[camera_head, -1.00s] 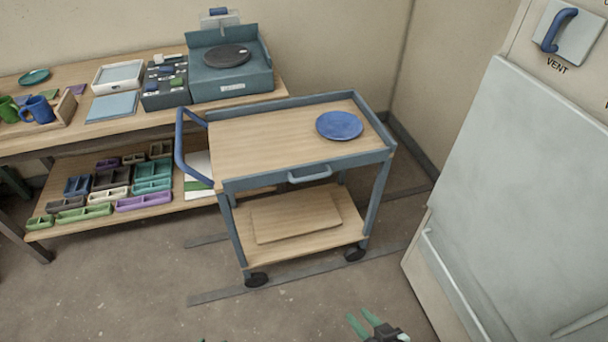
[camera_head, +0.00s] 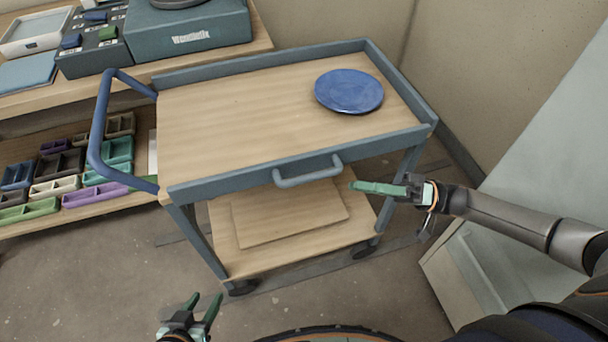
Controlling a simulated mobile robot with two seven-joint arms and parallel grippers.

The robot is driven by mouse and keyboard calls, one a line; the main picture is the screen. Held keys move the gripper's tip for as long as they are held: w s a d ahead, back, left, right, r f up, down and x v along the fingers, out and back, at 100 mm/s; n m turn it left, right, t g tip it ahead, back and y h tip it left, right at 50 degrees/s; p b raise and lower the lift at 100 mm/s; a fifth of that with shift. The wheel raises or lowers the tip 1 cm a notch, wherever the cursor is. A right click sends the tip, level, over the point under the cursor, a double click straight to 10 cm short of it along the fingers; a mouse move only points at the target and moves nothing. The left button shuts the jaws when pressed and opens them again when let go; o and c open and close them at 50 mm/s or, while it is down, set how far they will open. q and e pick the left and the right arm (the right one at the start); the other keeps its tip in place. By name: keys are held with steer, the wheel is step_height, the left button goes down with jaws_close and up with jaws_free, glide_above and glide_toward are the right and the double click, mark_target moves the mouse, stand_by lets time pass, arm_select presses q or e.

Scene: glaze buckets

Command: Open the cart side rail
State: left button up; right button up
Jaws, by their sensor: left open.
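The cart (camera_head: 245,120) is a blue-grey frame with a wooden top and a lower wooden shelf. Its front side rail (camera_head: 235,182) runs along the near edge of the top and appears up. A blue-grey pull handle (camera_head: 308,177) sticks out from this rail. My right gripper (camera_head: 352,186) is just right of the handle, pointing left towards it, with no clear contact. Its fingers overlap from this side, so its opening is unclear. My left gripper (camera_head: 204,297) is open and empty at the bottom, low in front of the cart.
A blue plate (camera_head: 349,91) lies on the cart top towards the right. A blue push bar (camera_head: 98,130) is at the cart's left end. A workbench (camera_head: 262,40) stands behind, with trays below. A pale cabinet (camera_head: 540,130) stands at right. Floor in front is clear.

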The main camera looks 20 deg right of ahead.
mark_target(307, 176)
steer(key=x, duration=1.2)
steer(key=shift+s, duration=0.15)
jaws_close()
